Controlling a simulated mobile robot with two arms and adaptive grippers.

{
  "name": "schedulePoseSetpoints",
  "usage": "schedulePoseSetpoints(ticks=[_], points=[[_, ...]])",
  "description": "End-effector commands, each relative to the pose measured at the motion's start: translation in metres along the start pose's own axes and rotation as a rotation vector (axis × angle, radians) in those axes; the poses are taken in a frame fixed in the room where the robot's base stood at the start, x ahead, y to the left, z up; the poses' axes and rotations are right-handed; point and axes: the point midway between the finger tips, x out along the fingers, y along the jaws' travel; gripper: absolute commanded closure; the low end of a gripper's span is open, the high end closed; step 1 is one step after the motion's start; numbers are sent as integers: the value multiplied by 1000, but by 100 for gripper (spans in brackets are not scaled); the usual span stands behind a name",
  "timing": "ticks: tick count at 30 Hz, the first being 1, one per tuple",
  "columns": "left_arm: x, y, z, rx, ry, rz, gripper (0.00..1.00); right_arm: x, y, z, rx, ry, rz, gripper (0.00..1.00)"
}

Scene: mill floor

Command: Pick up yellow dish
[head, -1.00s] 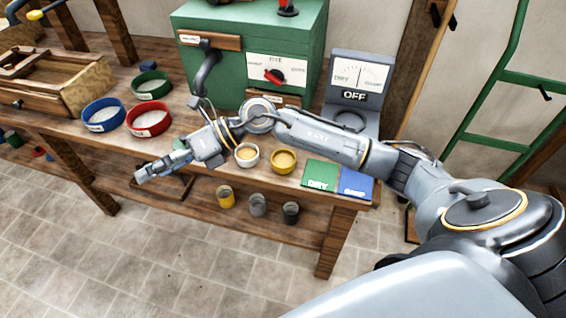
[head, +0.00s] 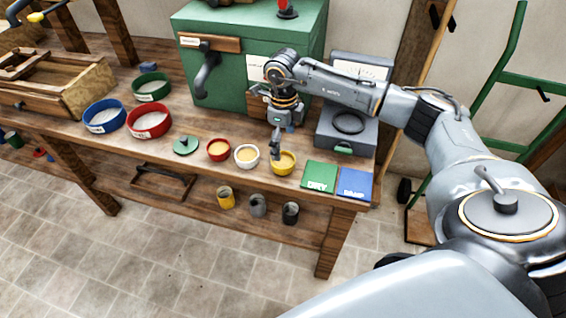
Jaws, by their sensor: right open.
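The yellow dish (head: 284,168) stands upright on the wooden bench near its front edge, with pale tan contents inside. My right gripper (head: 276,155) points down from above, its open fingers at the dish's left rim. Whether a finger touches the rim or reaches inside the dish I cannot tell. The dish rests on the bench and is not held. My left gripper is out of view.
A white dish (head: 247,163) stands close to the left, then a red dish (head: 218,150) and a green disc (head: 187,145). Green DRY (head: 320,177) and blue DAMP (head: 355,184) mats lie to the right. A grey meter (head: 345,136) and green machine (head: 228,70) stand behind.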

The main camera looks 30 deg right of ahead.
Motion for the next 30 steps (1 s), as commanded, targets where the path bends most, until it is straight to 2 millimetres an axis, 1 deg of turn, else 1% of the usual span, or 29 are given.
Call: schedulePoseSetpoints(ticks=[1, 3, 8, 13, 16, 19, 25, 26, 27, 29, 30], points=[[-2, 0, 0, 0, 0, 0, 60, 6, 1, 0, 0, 2, 2, 11], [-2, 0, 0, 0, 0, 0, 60, 12, 1, 0, 0, 0, 1, 11], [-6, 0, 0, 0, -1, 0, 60, 22, 3, -1, -2, 2, 3, 11], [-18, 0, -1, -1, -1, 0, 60, 46, 10, -4, -1, 3, 4, 11], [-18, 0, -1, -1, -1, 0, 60, 60, 9, -2, -1, 0, 3, 11], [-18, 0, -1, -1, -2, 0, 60, 67, 9, -2, -2, -1, 3, 11], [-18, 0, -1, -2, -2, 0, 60, 68, 8, -2, -2, -1, 2, 11], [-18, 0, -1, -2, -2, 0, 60, 68, 8, -2, -2, -1, 1, 13], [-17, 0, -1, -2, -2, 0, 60, 68, 8, -2, -2, -1, 2, 21], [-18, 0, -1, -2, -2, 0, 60, 68, 8, -2, -2, -1, 1, 33], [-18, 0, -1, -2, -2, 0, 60, 68, 8, -2, -2, -1, 1, 41]])
